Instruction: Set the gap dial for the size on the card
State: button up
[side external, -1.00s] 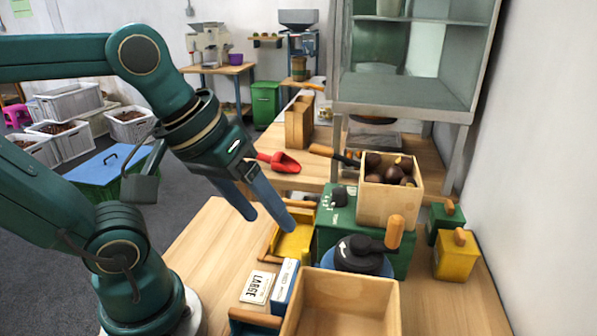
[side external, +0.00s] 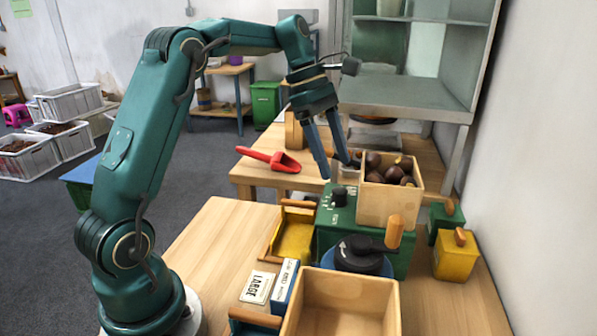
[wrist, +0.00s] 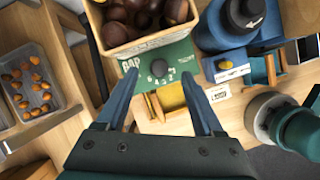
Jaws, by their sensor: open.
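The black gap dial (side external: 339,197) stands on the top of the green machine (side external: 330,228). In the wrist view, the dial (wrist: 158,67) sits on a green panel with a partly readable "GAP" and printed numbers; I cannot tell where it points. The white card (side external: 257,288) reading "LARGE" lies flat on the table, left of the wooden box. My gripper (side external: 335,168) is open and empty, pointing down above the dial. In the wrist view, the fingertips (wrist: 159,77) are on either side of the dial, apart from it.
A wooden hopper of chestnuts (side external: 372,210) stands close to the dial's right. A crank with a wooden handle (side external: 394,232) rises in front. A yellow tray (side external: 294,238) lies left of the machine. An open wooden box (side external: 345,300) is nearest the camera.

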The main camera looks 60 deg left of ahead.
aim_at(338, 188)
jog(key=shift+a+f, duration=0.25)
jog(key=shift+f, duration=0.55)
jog(key=shift+x, duration=2.2)
grip_shut()
